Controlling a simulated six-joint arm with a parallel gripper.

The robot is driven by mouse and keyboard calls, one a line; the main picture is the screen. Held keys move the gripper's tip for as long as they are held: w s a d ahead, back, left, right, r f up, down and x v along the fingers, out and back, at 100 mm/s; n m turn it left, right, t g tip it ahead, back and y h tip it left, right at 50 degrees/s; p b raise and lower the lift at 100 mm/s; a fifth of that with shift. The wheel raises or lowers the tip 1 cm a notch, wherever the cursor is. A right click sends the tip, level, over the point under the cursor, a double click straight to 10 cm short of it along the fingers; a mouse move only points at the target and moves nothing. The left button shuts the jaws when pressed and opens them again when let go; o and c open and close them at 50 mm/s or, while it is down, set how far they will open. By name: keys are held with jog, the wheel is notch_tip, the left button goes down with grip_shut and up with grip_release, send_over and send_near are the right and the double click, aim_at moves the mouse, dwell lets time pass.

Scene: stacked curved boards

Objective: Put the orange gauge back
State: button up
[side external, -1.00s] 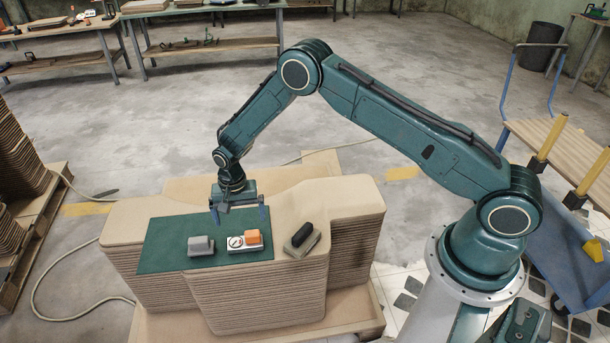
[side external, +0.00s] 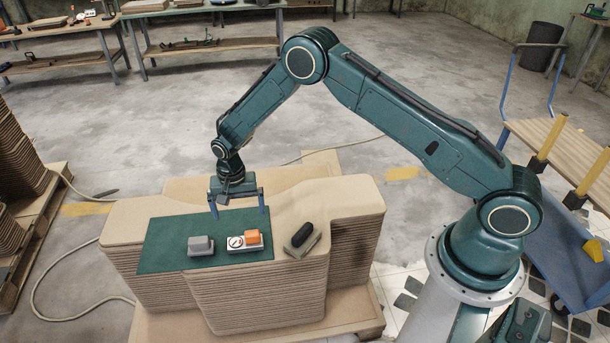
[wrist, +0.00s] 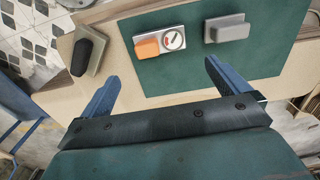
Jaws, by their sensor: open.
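The orange gauge (side external: 251,237) is an orange block on a white plate with a round dial, lying on the dark green mat (side external: 165,245). It also shows in the wrist view (wrist: 147,47), upper middle. My gripper (side external: 239,211) is open and empty, above the back part of the mat and behind the gauge. In the wrist view its blue fingers (wrist: 161,72) are spread wide, and the gauge lies beyond and between them, apart from both.
A grey block (side external: 201,245) lies left of the gauge on the mat. A black-handled tool (side external: 302,236) lies to its right on the bare board. The curved board stack (side external: 255,295) carries everything. A blue cart (side external: 570,255) stands at the right.

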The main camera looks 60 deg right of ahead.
jog(key=s+d+r+n+t, duration=0.1)
jog(key=s+r, duration=0.3)
jog(key=r, duration=0.6)
jog(key=s+d+r+n+t, duration=0.1)
jog(key=s+d+r+n, duration=0.15)
jog(key=r, duration=0.75)
jog(key=s+d+r+n+t, duration=0.1)
jog(key=s+r, duration=0.4)
jog(key=r, duration=0.4)
jog(key=s+d+r+n+t, duration=0.1)
jog(key=s+r+n, duration=0.1)
jog(key=s, duration=1)
jog(key=s+d+r+n+t, duration=0.1)
jog(key=s+r, duration=0.4)
jog(key=s, duration=0.7)
jog(key=shift+s+d+r+n+t, duration=0.25)
jog(key=shift+s+d+n+t, duration=0.1)
jog(key=shift+n, duration=0.3)
